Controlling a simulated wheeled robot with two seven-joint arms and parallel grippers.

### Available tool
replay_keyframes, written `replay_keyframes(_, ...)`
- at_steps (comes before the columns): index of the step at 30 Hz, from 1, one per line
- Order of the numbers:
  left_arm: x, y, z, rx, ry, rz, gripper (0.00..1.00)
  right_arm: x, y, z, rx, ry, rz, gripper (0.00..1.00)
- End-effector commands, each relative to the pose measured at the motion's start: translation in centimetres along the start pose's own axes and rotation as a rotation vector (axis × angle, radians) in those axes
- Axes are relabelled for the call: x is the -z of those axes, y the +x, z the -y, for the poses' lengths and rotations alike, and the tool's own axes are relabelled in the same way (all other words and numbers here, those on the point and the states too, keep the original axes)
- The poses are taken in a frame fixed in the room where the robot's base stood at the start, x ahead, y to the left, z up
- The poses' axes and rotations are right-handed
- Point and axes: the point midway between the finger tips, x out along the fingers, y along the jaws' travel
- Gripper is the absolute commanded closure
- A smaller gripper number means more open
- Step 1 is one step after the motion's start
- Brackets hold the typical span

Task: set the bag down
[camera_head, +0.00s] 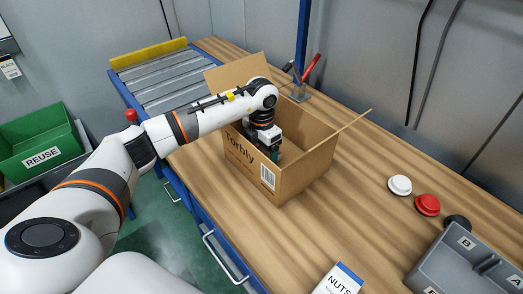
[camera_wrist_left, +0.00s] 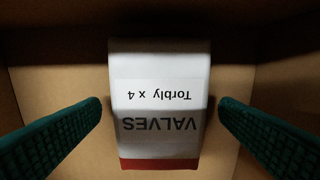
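The bag (camera_wrist_left: 160,75) is white with a grey band and a red end, and its label reads "VALVES" and "Torbly x 4", upside down in the left wrist view. It is inside the open cardboard box (camera_head: 295,183) marked "Torbly". My left gripper (camera_wrist_left: 160,108) reaches down into that box. Its two green fingers stand open, one on each side of the bag, with a gap on both sides. In the head view the box wall hides the bag and most of the fingers. My right gripper is not in view.
The box stands on a wooden bench (camera_head: 355,225), its flaps open. A roller conveyor (camera_head: 165,78) is behind at left, a green REUSE bin (camera_head: 40,142) far left. White (camera_head: 400,184) and red (camera_head: 427,204) round pieces, a grey case (camera_head: 470,265) and a NUTS box (camera_head: 338,282) are at right.

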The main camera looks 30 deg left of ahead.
Motion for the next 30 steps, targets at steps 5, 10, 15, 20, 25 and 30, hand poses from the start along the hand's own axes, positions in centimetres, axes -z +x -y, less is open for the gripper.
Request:
replay_keyframes(5, 0.0, -0.2, 0.0, 0.0, 0.0, 0.0, 0.15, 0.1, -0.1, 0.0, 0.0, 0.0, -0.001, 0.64)
replay_keyframes(10, 0.1, -1.8, 0.1, 0.001, 0.0, -0.004, 0.15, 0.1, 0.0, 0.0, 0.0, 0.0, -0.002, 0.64)
replay_keyframes(15, 0.1, -5.4, 0.1, 0.002, -0.001, -0.006, 0.15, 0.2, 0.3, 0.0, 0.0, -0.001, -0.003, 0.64)
replay_keyframes(20, 0.1, -8.8, 0.1, 0.002, 0.0, -0.004, 0.15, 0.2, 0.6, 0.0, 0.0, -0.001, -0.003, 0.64)
replay_keyframes(25, 0.1, -11.3, 0.0, 0.001, 0.0, -0.003, 0.15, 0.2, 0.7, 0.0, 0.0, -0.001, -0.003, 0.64)
replay_keyframes(30, 0.0, -12.3, 0.0, 0.0, 0.0, -0.001, 0.15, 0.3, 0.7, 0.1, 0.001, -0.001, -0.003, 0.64)
